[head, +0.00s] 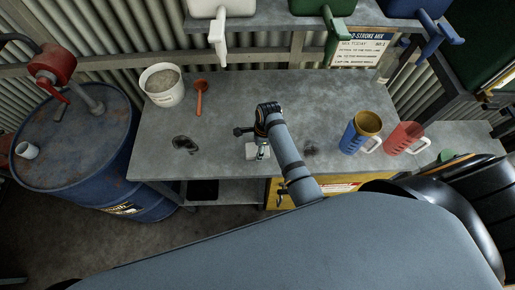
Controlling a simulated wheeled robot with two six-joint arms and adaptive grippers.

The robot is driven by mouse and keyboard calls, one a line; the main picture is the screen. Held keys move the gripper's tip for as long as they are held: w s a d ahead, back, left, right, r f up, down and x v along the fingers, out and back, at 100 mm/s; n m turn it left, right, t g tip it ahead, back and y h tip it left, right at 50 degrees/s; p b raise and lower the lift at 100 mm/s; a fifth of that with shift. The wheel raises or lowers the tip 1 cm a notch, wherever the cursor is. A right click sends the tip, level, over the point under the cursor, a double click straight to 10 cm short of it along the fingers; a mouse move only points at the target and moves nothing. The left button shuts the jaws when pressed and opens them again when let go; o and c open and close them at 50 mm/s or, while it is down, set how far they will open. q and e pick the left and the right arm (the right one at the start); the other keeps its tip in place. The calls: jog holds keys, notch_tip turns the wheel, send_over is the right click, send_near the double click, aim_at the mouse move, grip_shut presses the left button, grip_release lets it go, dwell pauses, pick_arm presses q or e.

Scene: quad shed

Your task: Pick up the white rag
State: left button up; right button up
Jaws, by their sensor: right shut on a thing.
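My right gripper (262,153) points down at the metal bench (222,135), near its front edge. It is shut on the white rag (250,152), which shows as a small pale piece at the left of the fingers. My own wrist and fingers hide much of the rag. I cannot tell whether the rag is clear of the bench top. My left gripper is not in view.
A white bucket (163,88) and a red scoop (200,98) are at the bench's back left. A blue jug (356,138) and a red jug (403,139) stand at the right. A blue drum (120,150) stands left of the bench. Containers with spouts line the shelf (265,20) above.

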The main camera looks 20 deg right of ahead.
jog(key=shift+r+b, duration=0.35)
jog(key=shift+r, duration=0.05)
jog(key=shift+w+r+b, duration=0.1)
jog(key=shift+r+b, duration=0.45)
jog(key=shift+r, duration=0.1)
jog(key=s+d+r, duration=0.6)
jog(key=s+r, duration=0.5)
jog(key=s, duration=0.1)
jog(key=shift+s, duration=0.4)
